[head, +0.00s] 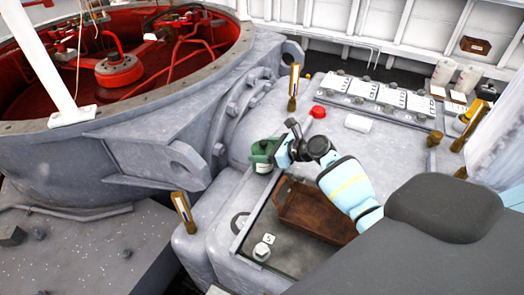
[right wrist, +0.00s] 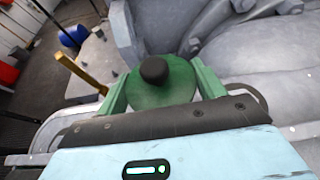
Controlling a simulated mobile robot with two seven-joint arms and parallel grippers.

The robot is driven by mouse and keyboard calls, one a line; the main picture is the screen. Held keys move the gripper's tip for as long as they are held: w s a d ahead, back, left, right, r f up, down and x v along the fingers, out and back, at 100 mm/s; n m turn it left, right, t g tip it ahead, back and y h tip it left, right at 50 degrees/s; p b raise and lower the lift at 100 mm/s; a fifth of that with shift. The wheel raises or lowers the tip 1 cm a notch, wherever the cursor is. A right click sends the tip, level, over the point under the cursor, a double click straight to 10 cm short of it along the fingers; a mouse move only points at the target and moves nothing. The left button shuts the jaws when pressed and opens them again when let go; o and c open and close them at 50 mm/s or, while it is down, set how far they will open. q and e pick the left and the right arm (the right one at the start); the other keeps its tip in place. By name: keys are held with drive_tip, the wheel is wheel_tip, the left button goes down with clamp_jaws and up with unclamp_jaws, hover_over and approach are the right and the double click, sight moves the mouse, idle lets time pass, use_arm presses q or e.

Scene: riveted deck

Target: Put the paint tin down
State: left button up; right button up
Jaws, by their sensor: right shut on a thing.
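The paint tin (head: 262,158) is green and stands about upright at the left edge of the grey deck ledge, in the middle of the head view. My right gripper (head: 276,152) reaches it from the right and is shut on it. In the right wrist view the tin (right wrist: 160,90) shows its round green top with a black knob, between the two fingers. Its underside is hidden, so I cannot tell whether it touches the surface below. My left gripper is not in view.
A brown wooden tray (head: 298,212) lies beneath my right arm. A white block (head: 262,250) sits near the tray's left. A red round-topped thing (head: 318,111) and a white roll (head: 358,123) lie behind. A large grey ring housing (head: 120,150) with red inside fills the left.

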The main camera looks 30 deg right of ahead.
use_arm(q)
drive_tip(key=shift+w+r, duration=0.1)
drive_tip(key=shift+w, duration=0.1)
use_arm(e)
drive_tip(key=shift+r, duration=0.15)
drive_tip(key=o, duration=1.4)
drive_tip(key=shift+f, duration=0.25)
drive_tip(key=shift+s+d+r, duration=0.1)
drive_tip(key=shift+s+r, duration=0.05)
drive_tip(key=shift+r, duration=0.1)
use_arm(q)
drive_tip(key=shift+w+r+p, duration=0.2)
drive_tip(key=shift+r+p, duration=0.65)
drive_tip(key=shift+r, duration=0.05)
use_arm(e)
drive_tip(key=v, duration=1.1)
drive_tip(key=shift+s, duration=0.35)
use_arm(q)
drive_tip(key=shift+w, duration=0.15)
